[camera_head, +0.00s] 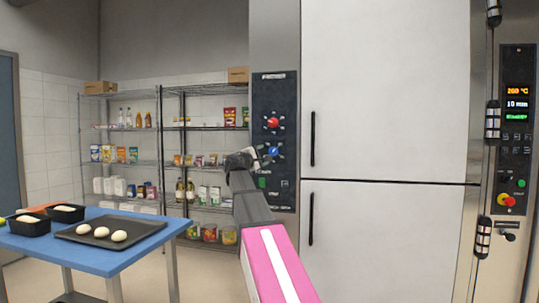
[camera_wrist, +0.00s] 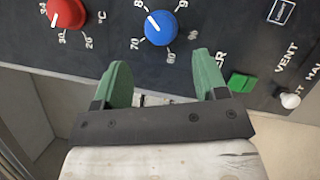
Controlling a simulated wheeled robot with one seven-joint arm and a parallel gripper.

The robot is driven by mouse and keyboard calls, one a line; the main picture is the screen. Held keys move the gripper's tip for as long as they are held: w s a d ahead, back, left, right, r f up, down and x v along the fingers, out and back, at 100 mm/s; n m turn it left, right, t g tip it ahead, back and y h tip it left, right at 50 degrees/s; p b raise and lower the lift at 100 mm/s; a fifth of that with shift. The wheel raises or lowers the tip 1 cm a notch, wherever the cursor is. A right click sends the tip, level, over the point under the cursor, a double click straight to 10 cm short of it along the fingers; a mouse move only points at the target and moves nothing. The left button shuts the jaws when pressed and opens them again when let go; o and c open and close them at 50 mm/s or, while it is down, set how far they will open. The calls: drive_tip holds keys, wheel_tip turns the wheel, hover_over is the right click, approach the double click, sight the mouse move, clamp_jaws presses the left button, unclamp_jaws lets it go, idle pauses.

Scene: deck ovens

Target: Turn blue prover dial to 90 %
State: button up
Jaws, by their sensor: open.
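The blue prover dial (camera_head: 273,151) is on a dark control panel (camera_head: 274,90), below a red dial (camera_head: 272,122). In the wrist view the blue dial (camera_wrist: 162,28) has a white pointer line aimed to the upper left, near the partly cut-off mark beginning with 8. Marks 70 and 60 lie to its lower left and below. My gripper (camera_wrist: 163,75) has two green fingers, open and empty, apart from the dial and below it in that view. In the head view my gripper (camera_head: 245,157) is just left of the blue dial; its fingers are hard to make out there.
A green switch (camera_wrist: 241,82) and a white-tipped vent lever (camera_wrist: 289,100) are right of my fingers. White doors with handles (camera_head: 312,139) stand right of the panel. Shelves (camera_head: 122,163) are behind, and a blue table (camera_head: 75,246) with trays is at left.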

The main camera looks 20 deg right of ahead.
sight(271, 153)
drive_tip(key=x, duration=0.7)
drive_tip(key=c, duration=0.9)
